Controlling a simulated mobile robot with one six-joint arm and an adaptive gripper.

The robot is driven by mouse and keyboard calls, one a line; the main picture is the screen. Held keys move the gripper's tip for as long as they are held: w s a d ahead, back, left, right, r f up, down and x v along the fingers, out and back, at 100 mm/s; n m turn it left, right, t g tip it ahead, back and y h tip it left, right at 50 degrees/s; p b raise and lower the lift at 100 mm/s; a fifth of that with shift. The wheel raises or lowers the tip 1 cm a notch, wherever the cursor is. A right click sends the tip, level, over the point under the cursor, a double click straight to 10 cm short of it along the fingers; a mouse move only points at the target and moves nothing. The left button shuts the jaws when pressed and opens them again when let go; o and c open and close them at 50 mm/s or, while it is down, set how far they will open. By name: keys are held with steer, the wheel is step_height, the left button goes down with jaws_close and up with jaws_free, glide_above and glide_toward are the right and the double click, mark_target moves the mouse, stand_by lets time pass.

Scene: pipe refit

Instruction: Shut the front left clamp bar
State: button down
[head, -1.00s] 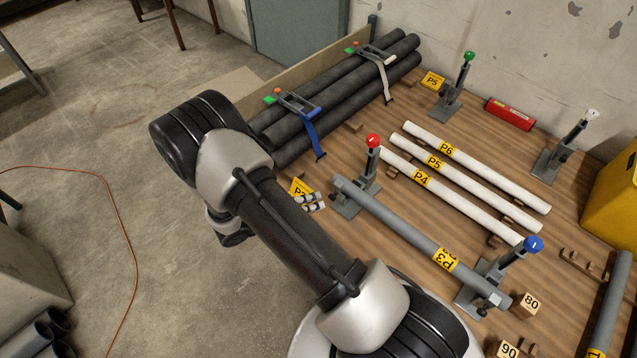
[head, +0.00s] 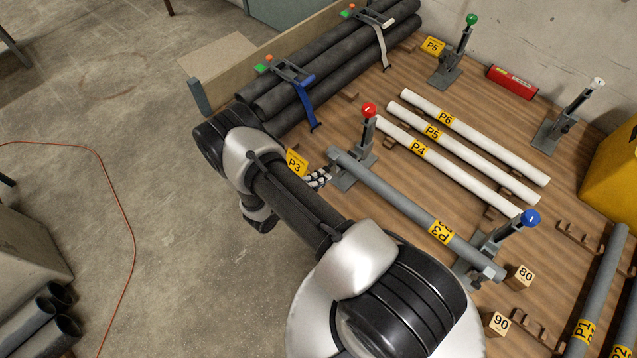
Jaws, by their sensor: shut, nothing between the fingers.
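The front left clamp (head: 349,172) is grey with a red knob (head: 369,110) on its bar, which stands up, tilted slightly. The grey pipe P3 (head: 405,212) lies with its left end at this clamp and its right end at the blue-knobbed clamp (head: 480,262). My gripper (head: 322,178) is shut and empty, just left of the red-knobbed clamp's base, low near the table edge. My own arm hides part of it. Whether its fingertips touch the clamp, I cannot tell.
Green-knobbed (head: 450,66) and white-knobbed (head: 560,125) clamps stand behind, bars up. White pipes (head: 470,150) lie between. Strapped dark pipes (head: 340,70) lie at the back left. A yellow P3 sign (head: 296,162) stands beside my gripper. Blocks 80 (head: 519,277) and 90 (head: 497,323) sit at right.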

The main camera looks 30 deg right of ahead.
mark_target(328, 169)
steer(key=shift+w+d+r+p, duration=0.1)
steer(key=shift+w+d+p, duration=0.1)
steer(key=shift+d, duration=0.4)
steer(key=shift+w+d+r+p, duration=0.15)
steer(key=shift+w+d, duration=0.05)
steer(key=shift+d, duration=0.4)
steer(key=shift+w+d+r+p, duration=0.1)
steer(key=shift+w+d+p, duration=0.1)
steer(key=shift+d, duration=0.4)
steer(key=shift+r, duration=0.1)
